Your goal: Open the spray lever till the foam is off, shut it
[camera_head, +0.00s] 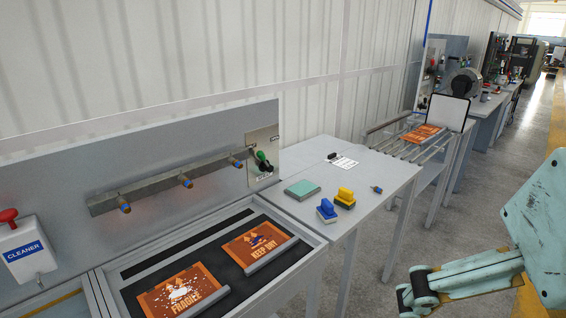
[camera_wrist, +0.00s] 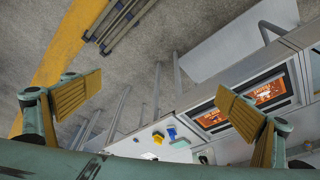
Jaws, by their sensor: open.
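The spray lever (camera_head: 262,167) has a green knob and sits on a plate at the right end of the back panel. Blue-tipped nozzles (camera_head: 186,181) stick out from a bar to its left. Below, an orange FRAGILE plate (camera_head: 184,292) carries a white patch of foam (camera_head: 182,290), and an orange KEEP DRY plate (camera_head: 260,248) has small pale and dark marks. Both lie in the sink tray (camera_head: 312,254). My gripper shows in the wrist view (camera_wrist: 158,100), open and empty, with its fingers wide apart. It is away from the lever, high over the floor and the table's front.
A CLEANER dispenser (camera_head: 26,248) with a red knob hangs at left. On the table (camera_head: 385,170) are blue (camera_head: 327,211) and yellow (camera_head: 345,197) stamps, a green pad (camera_head: 301,190) and a paper card. A roller rack (camera_head: 400,148) stands beyond.

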